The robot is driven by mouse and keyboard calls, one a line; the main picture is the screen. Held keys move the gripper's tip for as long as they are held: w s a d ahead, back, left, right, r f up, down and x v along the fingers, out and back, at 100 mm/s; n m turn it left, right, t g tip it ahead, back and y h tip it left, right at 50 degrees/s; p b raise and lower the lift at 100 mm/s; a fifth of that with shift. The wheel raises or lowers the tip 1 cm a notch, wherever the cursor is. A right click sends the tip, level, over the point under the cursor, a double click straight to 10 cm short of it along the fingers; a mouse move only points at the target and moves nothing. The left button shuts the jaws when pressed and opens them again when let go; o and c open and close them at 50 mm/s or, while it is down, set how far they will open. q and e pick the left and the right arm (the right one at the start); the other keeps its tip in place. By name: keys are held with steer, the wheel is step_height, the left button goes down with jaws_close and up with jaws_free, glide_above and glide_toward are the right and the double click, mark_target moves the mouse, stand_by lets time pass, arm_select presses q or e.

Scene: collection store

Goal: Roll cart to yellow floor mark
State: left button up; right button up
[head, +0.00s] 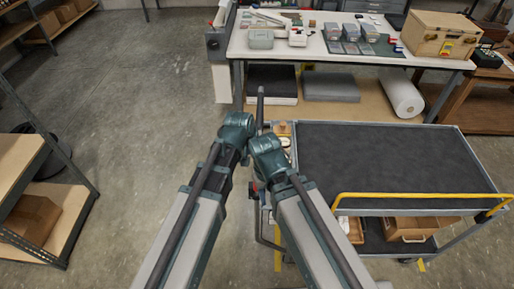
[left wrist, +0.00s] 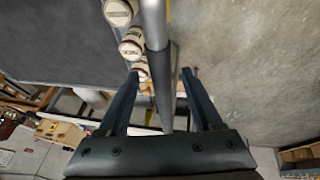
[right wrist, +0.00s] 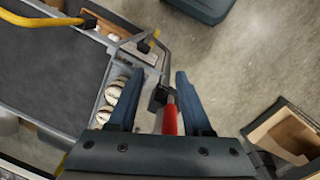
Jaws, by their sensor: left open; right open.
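The cart (head: 400,150) stands at the right in the head view, with a dark top, a lower shelf and a yellow rail (head: 420,195). A grey bar (left wrist: 155,30) at its side runs between the fingers of my left gripper (left wrist: 161,73), which is open. My right gripper (right wrist: 158,74) is open at a red-gripped lever (right wrist: 170,118) by the cart's corner; I cannot tell whether they touch. In the head view my wrists hide both sets of fingertips. Yellow floor strips show left of the cart (head: 278,260) and below its front edge (head: 421,265).
A workbench (head: 330,50) with boxes and tools stands behind the cart. Shelving (head: 75,225) stands at the left. Bare concrete floor (head: 140,100) lies between. Several round-ended items (right wrist: 115,90) sit in the cart's side tray, and cartons sit on its lower shelf.

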arm_select(q)
steer(key=p+v, duration=1)
steer(key=v, duration=0.2)
arm_select(e)
step_height(320, 180, up, 11)
arm_select(q)
steer(key=shift+a, duration=0.1)
arm_select(e)
steer(key=shift+s, duration=0.1)
